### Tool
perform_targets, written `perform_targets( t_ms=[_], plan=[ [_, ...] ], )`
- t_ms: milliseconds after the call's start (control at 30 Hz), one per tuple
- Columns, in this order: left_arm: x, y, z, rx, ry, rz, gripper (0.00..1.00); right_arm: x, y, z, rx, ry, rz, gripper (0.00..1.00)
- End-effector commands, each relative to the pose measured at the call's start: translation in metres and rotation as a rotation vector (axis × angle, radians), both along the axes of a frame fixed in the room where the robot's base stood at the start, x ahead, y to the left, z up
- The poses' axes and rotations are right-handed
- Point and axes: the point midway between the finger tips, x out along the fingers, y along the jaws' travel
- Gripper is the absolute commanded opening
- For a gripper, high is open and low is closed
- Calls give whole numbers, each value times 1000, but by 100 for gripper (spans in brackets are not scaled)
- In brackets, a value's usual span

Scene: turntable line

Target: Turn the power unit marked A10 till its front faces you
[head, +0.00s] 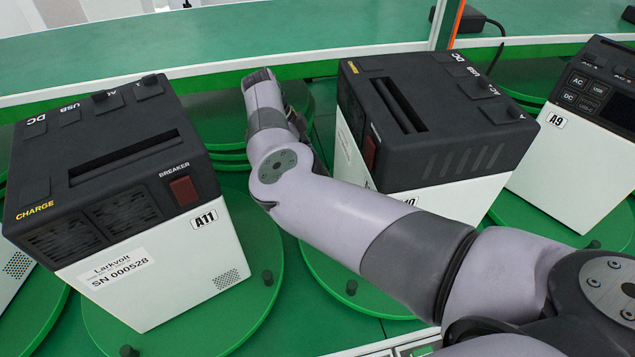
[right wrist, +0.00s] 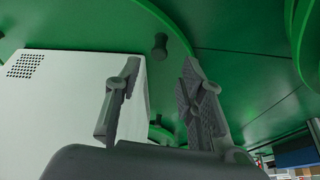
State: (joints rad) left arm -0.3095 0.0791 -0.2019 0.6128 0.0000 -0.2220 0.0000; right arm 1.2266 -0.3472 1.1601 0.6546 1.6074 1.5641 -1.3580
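The power unit (head: 440,125) whose partly covered tag ends in 0 stands between the units marked A11 and A9. It has a black top and white lower body; its red breaker switch is on the left side. It rests on a round green turntable (head: 340,268) with a dark peg (head: 351,288). My right arm crosses in front and hides part of it. My right gripper (head: 285,100) reaches into the gap left of the unit, its fingers mostly hidden. In the right wrist view the fingers (right wrist: 155,100) are open and apart, with a white unit wall (right wrist: 60,95) beside the left finger. My left gripper is not in view.
The unit marked A11 (head: 150,265) stands left on its own turntable (head: 262,235), close to my right arm. The unit marked A9 (head: 570,165) stands right. A green bench top (head: 250,35) lies behind. In the right wrist view a dark peg (right wrist: 160,45) stands beyond the fingers.

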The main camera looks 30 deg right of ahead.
Motion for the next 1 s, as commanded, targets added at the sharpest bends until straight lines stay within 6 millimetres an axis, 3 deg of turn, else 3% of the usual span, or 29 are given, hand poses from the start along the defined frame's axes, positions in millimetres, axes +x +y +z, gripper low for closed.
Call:
perform_targets(
  t_ms=[33,167,400,833,1000],
  plan=[
    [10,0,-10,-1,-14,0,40,-3,-4,-17,0,2,-2,36],
    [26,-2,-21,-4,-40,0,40,-7,-13,-41,0,0,-2,36],
    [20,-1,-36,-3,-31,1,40,-12,-25,-71,0,0,-1,36],
    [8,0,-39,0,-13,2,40,-14,-28,-77,1,0,0,36],
    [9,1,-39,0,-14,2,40,-14,-28,-77,0,0,0,25]
  ],
)
